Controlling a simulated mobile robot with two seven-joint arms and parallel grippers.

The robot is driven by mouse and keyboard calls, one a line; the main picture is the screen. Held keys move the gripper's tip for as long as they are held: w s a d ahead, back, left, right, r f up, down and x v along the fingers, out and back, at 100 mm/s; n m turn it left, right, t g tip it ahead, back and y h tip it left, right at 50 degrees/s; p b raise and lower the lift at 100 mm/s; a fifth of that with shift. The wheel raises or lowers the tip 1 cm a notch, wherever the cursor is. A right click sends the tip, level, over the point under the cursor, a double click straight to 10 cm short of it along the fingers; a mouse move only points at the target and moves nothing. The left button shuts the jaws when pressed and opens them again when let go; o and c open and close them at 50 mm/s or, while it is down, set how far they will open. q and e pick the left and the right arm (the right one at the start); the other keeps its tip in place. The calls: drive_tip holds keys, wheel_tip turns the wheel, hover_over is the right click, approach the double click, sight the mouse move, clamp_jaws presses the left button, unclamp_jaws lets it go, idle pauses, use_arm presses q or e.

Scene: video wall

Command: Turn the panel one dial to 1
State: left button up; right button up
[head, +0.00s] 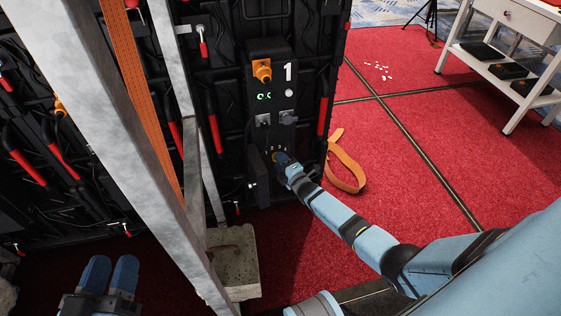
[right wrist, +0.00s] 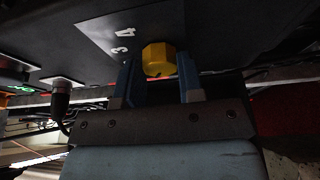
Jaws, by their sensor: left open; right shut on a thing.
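Panel one (head: 268,105) is a black unit on the wall's back, marked with a white 1. The dial (right wrist: 158,58) is a yellow faceted knob on its lower face. In the right wrist view it sits between the two blue fingers of my right gripper (right wrist: 158,80), which is shut on it. The digits 4 and 3 show on the plate left of the dial; the pointer's setting cannot be told. In the head view my right gripper (head: 283,160) hides most of the dial. My left gripper (head: 112,268) is open and empty at lower left, away from the panel.
A grey metal upright (head: 110,120) with an orange strap stands left of the panel, over a concrete block (head: 233,262). An orange strap loop (head: 347,165) lies on the red carpet (head: 400,130). A white cart (head: 510,60) stands at upper right. Cables hang near the dial.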

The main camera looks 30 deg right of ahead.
drive_tip(key=o, duration=0.9)
drive_tip(key=shift+o, duration=0.2)
use_arm(q)
drive_tip(key=shift+a+r+n+t+y+p, duration=0.15)
drive_tip(key=shift+a+r+t+p, duration=0.15)
drive_tip(key=shift+r+p, duration=0.6)
drive_tip(key=shift+a+r+n+t+y+p, duration=0.15)
drive_tip(key=shift+a+r+t+p, duration=0.15)
drive_tip(key=shift+p, duration=1.05)
use_arm(e)
drive_tip(key=s+d, duration=0.1)
drive_tip(key=s, duration=1.2)
drive_tip(key=shift+s+d+f, duration=0.25)
drive_tip(key=shift+s+d, duration=0.05)
drive_tip(key=shift+s, duration=0.05)
use_arm(q)
drive_tip(key=shift+r, duration=0.1)
